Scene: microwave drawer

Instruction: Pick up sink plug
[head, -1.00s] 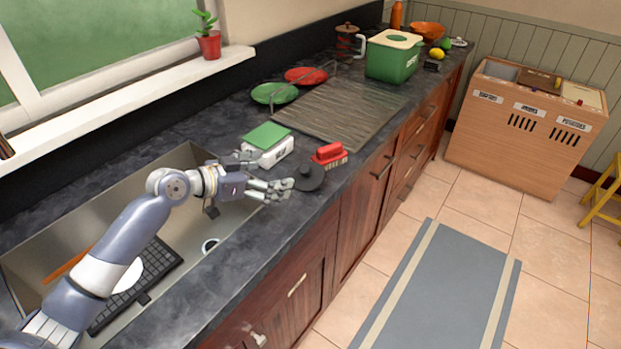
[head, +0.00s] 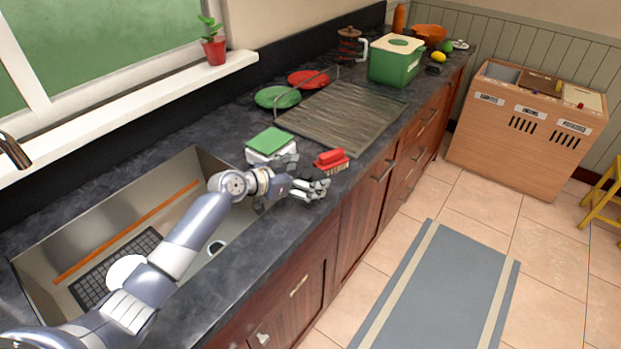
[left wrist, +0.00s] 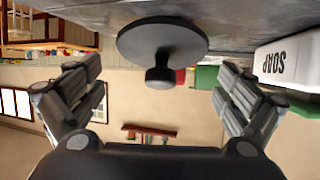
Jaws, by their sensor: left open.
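The sink plug is a dark disc with a short round knob. In the left wrist view the plug (left wrist: 162,42) lies at the top centre, between the two spread fingers and apart from both. In the head view it is largely hidden behind my left gripper (head: 318,189), which is over the counter near its front edge. My left gripper, also in the left wrist view (left wrist: 160,100), is open and empty. My right gripper is in neither view.
A white soap box (left wrist: 287,55) with a green sponge (head: 269,140) on top stands beside the plug. A red brush (head: 331,159) is just behind. The steel sink (head: 199,170) lies left. The counter's front edge is close to the gripper.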

